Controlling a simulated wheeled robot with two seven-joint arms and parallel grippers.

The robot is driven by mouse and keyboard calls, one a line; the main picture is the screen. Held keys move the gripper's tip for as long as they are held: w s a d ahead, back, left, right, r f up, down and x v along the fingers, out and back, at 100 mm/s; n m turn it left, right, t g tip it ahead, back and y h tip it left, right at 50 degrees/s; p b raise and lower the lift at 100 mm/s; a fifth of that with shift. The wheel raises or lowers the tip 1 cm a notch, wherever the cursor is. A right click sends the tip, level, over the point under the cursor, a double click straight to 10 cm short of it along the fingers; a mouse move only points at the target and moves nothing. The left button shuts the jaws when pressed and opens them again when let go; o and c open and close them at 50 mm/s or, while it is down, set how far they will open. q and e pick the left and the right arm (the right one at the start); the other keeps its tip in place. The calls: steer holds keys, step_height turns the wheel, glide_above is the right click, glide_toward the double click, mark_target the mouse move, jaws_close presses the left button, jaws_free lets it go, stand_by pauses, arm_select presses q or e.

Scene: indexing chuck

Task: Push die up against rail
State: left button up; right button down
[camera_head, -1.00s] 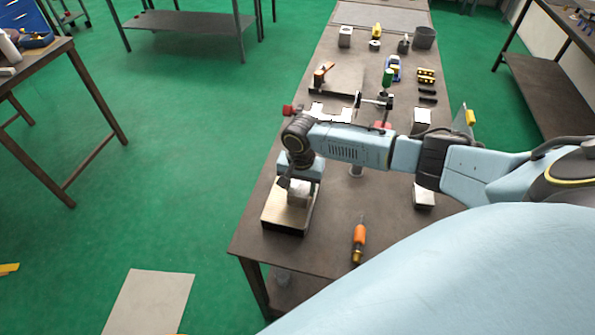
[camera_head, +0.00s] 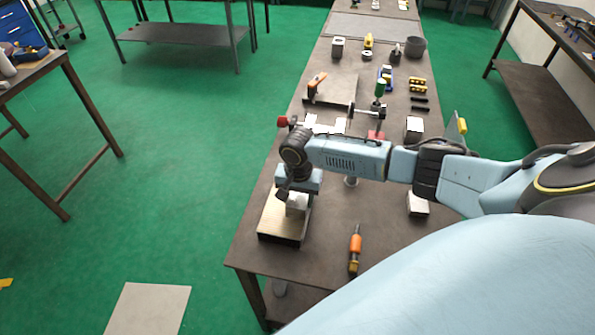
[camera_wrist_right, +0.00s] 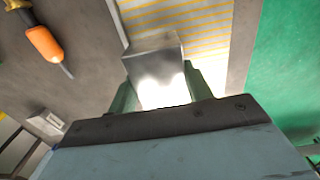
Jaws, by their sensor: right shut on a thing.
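The die, a silver block (camera_head: 297,204), is on or just above a pale plate (camera_head: 272,226) at the near left end of the bench. In the right wrist view the die (camera_wrist_right: 153,60) sits between the green fingers of my right gripper (camera_wrist_right: 160,88), which is shut on it. Yellow stripes mark the plate (camera_wrist_right: 210,40) there. In the head view my right gripper (camera_head: 296,190) points down and partly hides the die. I cannot clearly pick out the rail or tell whether the die touches it. My left gripper is not in view.
An orange-handled screwdriver (camera_head: 355,250) lies on the bench (camera_head: 325,235), right of the plate. Behind my arm are a red-knobbed fixture (camera_head: 340,122), a white-topped block (camera_head: 414,127) and several small parts. The bench's left edge is close to the plate.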

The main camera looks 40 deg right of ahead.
steer(key=shift+d, duration=0.15)
steer(key=c, duration=0.6)
jaws_free()
steer(key=shift+s, duration=0.1)
steer(key=shift+o, duration=0.2)
step_height(320, 180, up, 13)
steer(key=shift+r, duration=0.2)
